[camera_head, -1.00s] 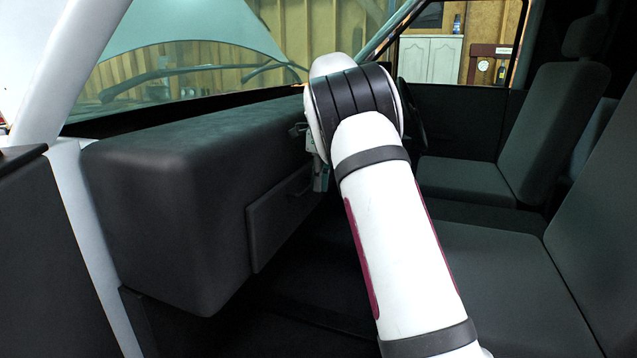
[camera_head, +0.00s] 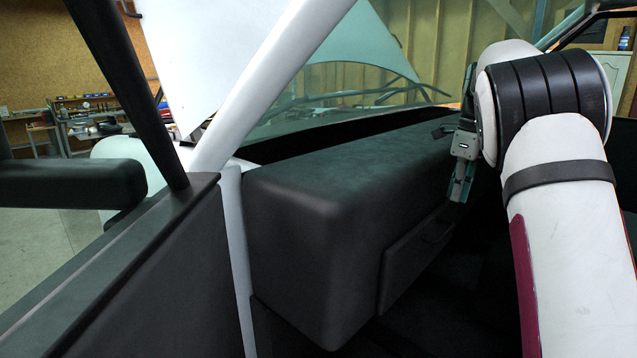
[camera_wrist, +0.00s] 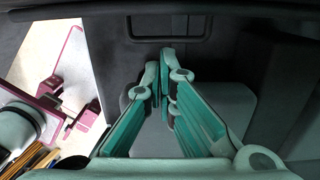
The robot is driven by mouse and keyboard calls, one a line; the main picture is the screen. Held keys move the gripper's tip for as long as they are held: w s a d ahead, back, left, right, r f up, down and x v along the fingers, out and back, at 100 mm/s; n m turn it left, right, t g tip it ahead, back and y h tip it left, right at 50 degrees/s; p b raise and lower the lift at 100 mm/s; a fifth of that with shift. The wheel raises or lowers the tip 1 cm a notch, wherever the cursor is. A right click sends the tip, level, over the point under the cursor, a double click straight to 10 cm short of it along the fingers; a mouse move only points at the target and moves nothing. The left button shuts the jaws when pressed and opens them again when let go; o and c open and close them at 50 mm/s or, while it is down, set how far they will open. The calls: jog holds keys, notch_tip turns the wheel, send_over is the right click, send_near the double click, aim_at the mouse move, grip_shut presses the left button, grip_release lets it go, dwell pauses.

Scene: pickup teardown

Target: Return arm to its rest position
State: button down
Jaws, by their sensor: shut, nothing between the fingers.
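My arm, white with black bands, reaches up the right side of the head view. My gripper (camera_head: 461,182) hangs from its end, pointing down, in front of the dark dashboard (camera_head: 310,205) and above and to the right of the glove box panel (camera_head: 412,262). In the wrist view, its two teal-padded fingers (camera_wrist: 160,62) converge at their tips with nothing between them. A dark loop-shaped handle (camera_wrist: 168,38) lies just beyond the fingertips in that view; I cannot tell whether they touch it.
The white windshield pillar (camera_head: 285,85) and open door (camera_head: 150,275) stand left of the dashboard, with a mirror-like dark block (camera_head: 70,184) further left. The windshield is above the dashboard. Workshop shelves (camera_head: 90,115) are far left. Dark cabin space lies below the gripper.

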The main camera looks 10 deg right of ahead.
jog(key=s+a+r+n+t, duration=0.1)
jog(key=s+a+r+n, duration=0.2)
jog(key=s+a+n, duration=0.45)
jog(key=s+a+r+n+t, duration=0.1)
jog(key=s+a+r+n, duration=0.3)
jog(key=s+a+n, duration=0.3)
jog(key=s+a+f+n+t, duration=0.1)
jog(key=s+a+f+n, duration=0.1)
jog(key=s, duration=0.4)
jog(key=s+a+f+n, duration=0.3)
jog(key=s+f+n, duration=0.1)
jog(key=s+n, duration=0.3)
jog(key=s+a+f+n+t, duration=0.1)
jog(key=s+a+f+n, duration=0.2)
jog(key=s+n, duration=0.2)
jog(key=shift+s+a+t+h, duration=0.25)
jog(key=shift+s+t+h, duration=0.05)
jog(key=shift+s, duration=0.65)
